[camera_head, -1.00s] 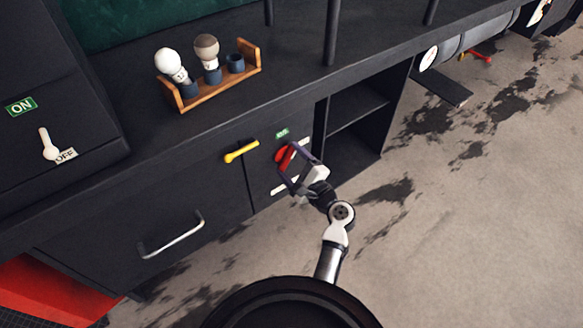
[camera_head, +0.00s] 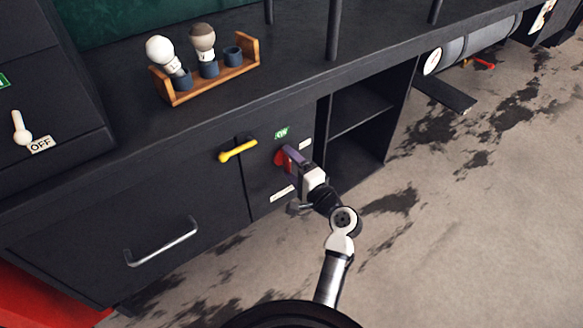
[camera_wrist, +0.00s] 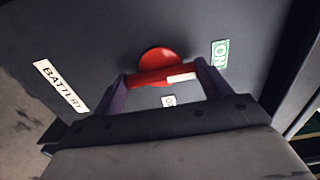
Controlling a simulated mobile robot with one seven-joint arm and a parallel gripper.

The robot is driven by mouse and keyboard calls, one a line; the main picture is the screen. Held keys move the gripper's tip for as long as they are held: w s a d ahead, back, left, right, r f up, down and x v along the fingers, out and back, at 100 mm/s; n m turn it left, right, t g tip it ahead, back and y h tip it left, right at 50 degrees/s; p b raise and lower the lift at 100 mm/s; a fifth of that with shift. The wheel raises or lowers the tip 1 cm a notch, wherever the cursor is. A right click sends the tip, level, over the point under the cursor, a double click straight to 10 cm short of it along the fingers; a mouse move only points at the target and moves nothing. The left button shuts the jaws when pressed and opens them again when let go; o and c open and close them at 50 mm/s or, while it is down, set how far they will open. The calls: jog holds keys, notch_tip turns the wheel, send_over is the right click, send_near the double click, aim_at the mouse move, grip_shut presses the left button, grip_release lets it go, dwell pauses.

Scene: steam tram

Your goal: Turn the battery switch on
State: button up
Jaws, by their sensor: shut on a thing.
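The battery switch is a round red knob with a red bar handle (camera_wrist: 148,77), on a dark cabinet front. It also shows in the head view (camera_head: 280,158), partly hidden by my gripper (camera_head: 291,156). In the wrist view my gripper (camera_wrist: 165,78) has one purple finger at each end of the bar and is shut on it. A white mark on the bar lies toward its right end. A green ON label (camera_wrist: 220,54) is right of the knob, and a small white label (camera_wrist: 169,102) is below the bar. A white BATTERY label (camera_wrist: 61,86) is at the left.
A yellow handle (camera_head: 238,151) is left of the switch, and a metal drawer handle (camera_head: 162,243) is lower left. An open shelf (camera_head: 358,112) is to the right. A wooden rack (camera_head: 212,82) with bulbs stands on the top.

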dwell(0.4)
jog(key=o, duration=1)
jog(key=v, duration=1.4)
